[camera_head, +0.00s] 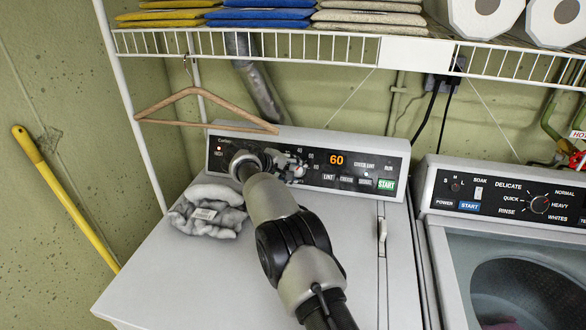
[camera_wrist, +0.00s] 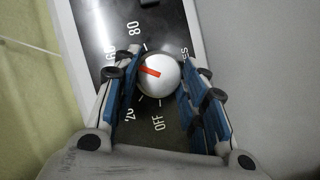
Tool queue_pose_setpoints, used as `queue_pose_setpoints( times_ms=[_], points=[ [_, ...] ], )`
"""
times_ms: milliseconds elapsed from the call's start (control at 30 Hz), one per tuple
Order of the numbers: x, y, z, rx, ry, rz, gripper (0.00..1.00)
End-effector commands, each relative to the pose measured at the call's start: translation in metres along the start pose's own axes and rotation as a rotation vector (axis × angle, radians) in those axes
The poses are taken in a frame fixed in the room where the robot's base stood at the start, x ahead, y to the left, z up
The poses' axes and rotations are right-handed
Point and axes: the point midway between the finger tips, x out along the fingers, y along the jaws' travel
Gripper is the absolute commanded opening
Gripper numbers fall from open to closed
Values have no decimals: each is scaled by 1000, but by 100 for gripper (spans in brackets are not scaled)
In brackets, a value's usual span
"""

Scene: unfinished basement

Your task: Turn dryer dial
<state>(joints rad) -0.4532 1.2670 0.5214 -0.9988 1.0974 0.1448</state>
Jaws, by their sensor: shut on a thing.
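The dryer (camera_head: 230,265) has a black control panel (camera_head: 345,162) along its back, with an orange display reading 60 and a green START button. In the wrist view the dial (camera_wrist: 172,84) is a round silver-white knob with a red pointer mark angled to the left. Numbers and OFF are printed around it. My gripper (camera_wrist: 162,77) has its two blue-padded fingers on either side of the dial and is shut on it. In the head view my gripper (camera_head: 287,165) is at the panel's left half and hides most of the dial.
A wooden hanger (camera_head: 205,100) hangs above the panel from the wire shelf (camera_head: 250,45). A washer (camera_head: 435,240) stands close on the right. A yellow pole (camera_head: 70,205) leans at left.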

Motion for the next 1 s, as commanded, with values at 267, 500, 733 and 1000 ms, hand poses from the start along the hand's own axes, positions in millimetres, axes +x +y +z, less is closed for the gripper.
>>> queue_pose_setpoints(
  times_ms=[267,500,733,1000],
  points=[
    [1,1,1,53,-2,-25,15],
    [1,0,1,59,-2,-29,15],
    [1,0,1,58,-3,-28,42],
    [1,0,1,57,-1,-28,58]
  ],
)
